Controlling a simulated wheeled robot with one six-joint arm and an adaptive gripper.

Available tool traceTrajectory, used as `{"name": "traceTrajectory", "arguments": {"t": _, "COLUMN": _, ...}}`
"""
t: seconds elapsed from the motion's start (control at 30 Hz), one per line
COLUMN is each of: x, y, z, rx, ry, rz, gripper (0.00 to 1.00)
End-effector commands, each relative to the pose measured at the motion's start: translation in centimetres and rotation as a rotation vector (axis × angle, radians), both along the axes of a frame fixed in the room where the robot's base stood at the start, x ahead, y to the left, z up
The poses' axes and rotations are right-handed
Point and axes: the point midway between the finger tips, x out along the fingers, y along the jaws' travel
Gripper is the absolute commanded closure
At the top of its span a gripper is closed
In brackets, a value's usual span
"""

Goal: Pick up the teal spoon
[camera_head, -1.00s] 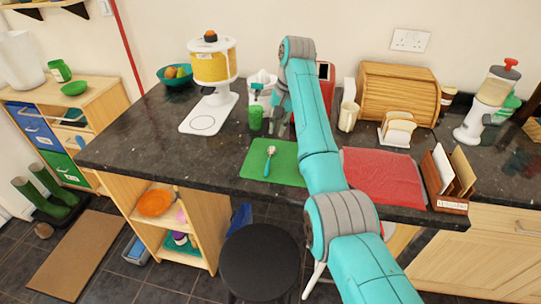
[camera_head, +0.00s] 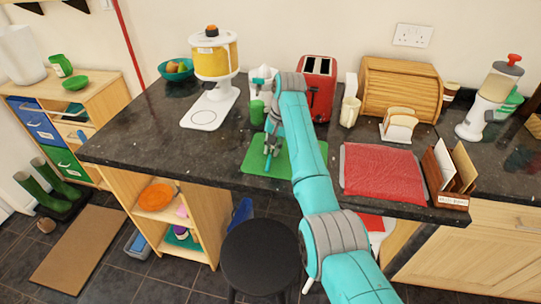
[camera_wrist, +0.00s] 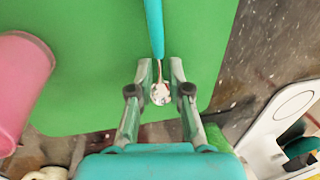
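The teal spoon lies on the green mat (camera_head: 283,162), its teal handle (camera_wrist: 154,25) toward the top of the wrist view and its metal bowl (camera_wrist: 160,94) nearer my gripper. My gripper (camera_wrist: 158,65) is open, with one fingertip on each side of the spoon's metal neck. Gaps show between the fingers and the spoon. In the head view my gripper (camera_head: 271,152) is low over the mat and mostly covers the spoon. The exact fingertip height above the mat is hard to tell.
A pink rounded object (camera_wrist: 22,78) stands at the left of the wrist view. A green cup (camera_head: 257,112) and a white-based dispenser (camera_head: 210,108) stand behind and left of the mat. A red mat (camera_head: 383,172) lies to the right. Dark countertop left of the green mat is clear.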

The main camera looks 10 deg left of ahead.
Motion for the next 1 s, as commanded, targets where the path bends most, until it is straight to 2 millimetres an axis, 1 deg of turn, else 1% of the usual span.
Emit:
{"name": "traceTrajectory", "arguments": {"t": 0.07, "x": 0.0, "y": 0.0, "z": 0.0, "rx": 0.0, "ry": 0.0, "rz": 0.0, "gripper": 0.83}}
{"name": "traceTrajectory", "arguments": {"t": 0.1, "x": 0.0, "y": 0.0, "z": 0.1, "rx": 0.0, "ry": 0.0, "rz": 0.0, "gripper": 0.85}}
{"name": "traceTrajectory", "arguments": {"t": 0.17, "x": 0.0, "y": 0.0, "z": 0.1, "rx": 0.0, "ry": -0.001, "rz": 0.0, "gripper": 1.0}}
{"name": "traceTrajectory", "arguments": {"t": 0.53, "x": 0.0, "y": 0.0, "z": 0.1, "rx": 0.0, "ry": -0.001, "rz": 0.0, "gripper": 1.0}}
{"name": "traceTrajectory", "arguments": {"t": 0.63, "x": 0.1, "y": 0.0, "z": 0.4, "rx": 0.001, "ry": -0.002, "rz": 0.0, "gripper": 1.0}}
{"name": "traceTrajectory", "arguments": {"t": 0.77, "x": 0.1, "y": 0.0, "z": 1.9, "rx": 0.002, "ry": -0.004, "rz": 0.0, "gripper": 1.0}}
{"name": "traceTrajectory", "arguments": {"t": 1.0, "x": 0.1, "y": 0.0, "z": 6.4, "rx": 0.001, "ry": -0.004, "rz": 0.0, "gripper": 1.0}}
